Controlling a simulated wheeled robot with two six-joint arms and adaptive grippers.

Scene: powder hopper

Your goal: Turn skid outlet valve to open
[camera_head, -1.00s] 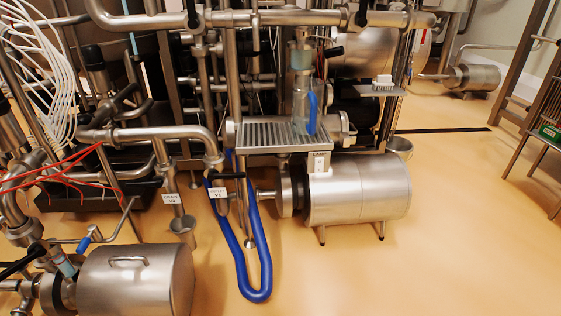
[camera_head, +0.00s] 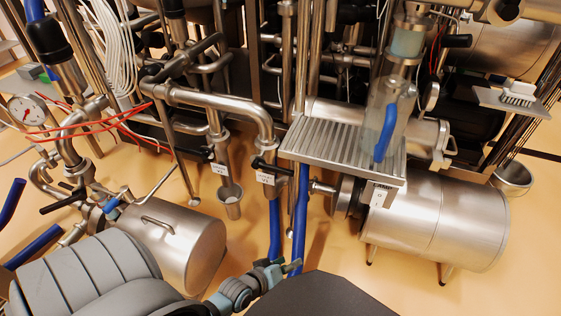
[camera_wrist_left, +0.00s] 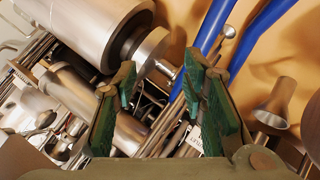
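The skid outlet valve, tagged V1 (camera_head: 265,178), sits under the bent steel pipe in the head view. Its black handle (camera_head: 274,167) lies roughly crosswise to the pipe, tilted slightly down to the right. My left gripper (camera_head: 284,266) is below the valve in the picture, apart from the handle, close to the blue hose. In the left wrist view its two green fingers (camera_wrist_left: 160,88) stand apart with nothing held between them. A white tag (camera_wrist_left: 193,140) shows partly behind the right finger; I cannot tell which valve it belongs to. My right gripper is not in view.
A grated shelf (camera_head: 340,148) and steel motor (camera_head: 440,220) are at the right. Open floor lies between.

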